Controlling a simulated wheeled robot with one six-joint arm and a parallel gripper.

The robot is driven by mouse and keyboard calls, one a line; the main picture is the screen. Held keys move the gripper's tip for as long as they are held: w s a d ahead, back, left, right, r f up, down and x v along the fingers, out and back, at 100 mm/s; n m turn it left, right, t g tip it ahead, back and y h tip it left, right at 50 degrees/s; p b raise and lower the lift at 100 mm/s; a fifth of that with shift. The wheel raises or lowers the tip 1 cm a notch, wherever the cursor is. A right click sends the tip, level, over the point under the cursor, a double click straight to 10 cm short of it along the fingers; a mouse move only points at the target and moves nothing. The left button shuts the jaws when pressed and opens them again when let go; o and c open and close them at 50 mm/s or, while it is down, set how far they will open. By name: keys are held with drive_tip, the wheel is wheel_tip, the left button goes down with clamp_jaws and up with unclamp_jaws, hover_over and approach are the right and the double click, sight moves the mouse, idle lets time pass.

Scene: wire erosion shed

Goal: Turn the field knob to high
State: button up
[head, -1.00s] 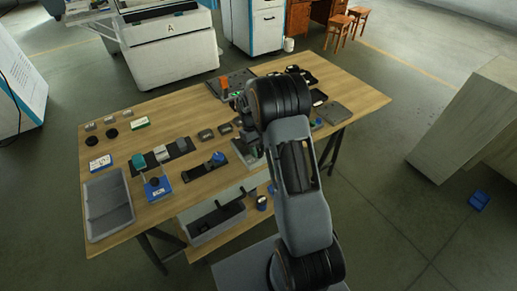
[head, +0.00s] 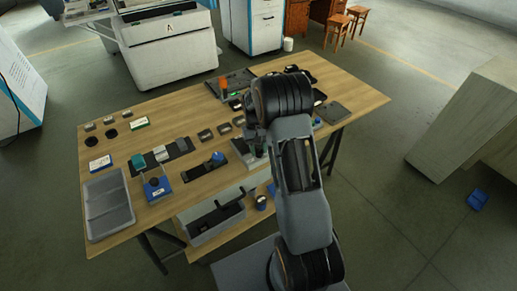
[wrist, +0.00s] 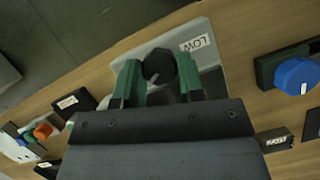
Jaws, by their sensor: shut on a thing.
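The field knob (wrist: 158,62), round and black with a short pale pointer line, stands on a light grey plate (wrist: 210,57) in the wrist view. A white label reading LOW (wrist: 196,43) is on the plate beside it; no HIGH label can be read. My gripper (wrist: 158,74) has its two green fingers on either side of the knob, shut on it. In the head view, my arm hides the knob and most of the gripper; part of the grey plate (head: 241,149) shows left of the arm.
A blue knob on a dark base (head: 217,158) stands left of the plate; the wrist view shows a blue knob (wrist: 298,76) at right. A grey tray (head: 108,204) sits at the table's left end. Small dark blocks (head: 206,135) lie behind. Bare wooden tabletop (head: 180,108) separates them.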

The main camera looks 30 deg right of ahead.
drive_tip(key=o, duration=0.9)
drive_tip(key=shift+r, duration=0.15)
drive_tip(key=v, duration=1.3)
drive_tip(key=shift+w+r, duration=0.1)
drive_tip(key=shift+r, duration=0.25)
